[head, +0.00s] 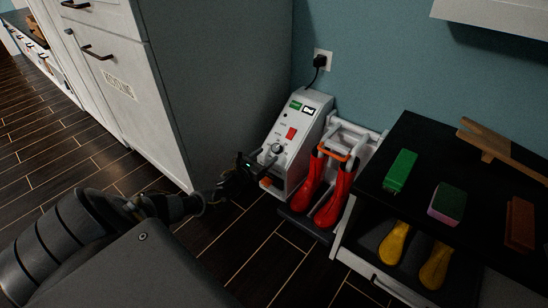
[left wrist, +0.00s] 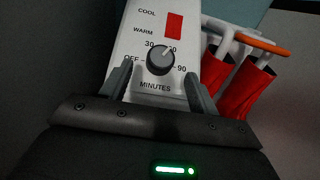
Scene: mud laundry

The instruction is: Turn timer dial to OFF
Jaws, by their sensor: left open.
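The timer dial (left wrist: 160,60) is a dark round knob on the white panel of a boot dryer. Labels OFF, 30, 60 and 90 and the word MINUTES surround it. Its pale pointer mark leans up and right, towards the 60 label. In the head view the dial (head: 277,149) is on the dryer's sloped front (head: 291,160). My left gripper (head: 263,160) is just in front of the panel. In the left wrist view its two grey fingers (left wrist: 164,82) are open, one on each side below the dial, apparently not gripping it. My right gripper is not visible.
Red boots (head: 332,195) hang on the dryer's rack close to its right. A black-topped bench (head: 400,215) with brushes and sponges stands further right. A tall cabinet (head: 215,80) rises on the left. The dryer's plug (head: 320,62) is in the wall behind.

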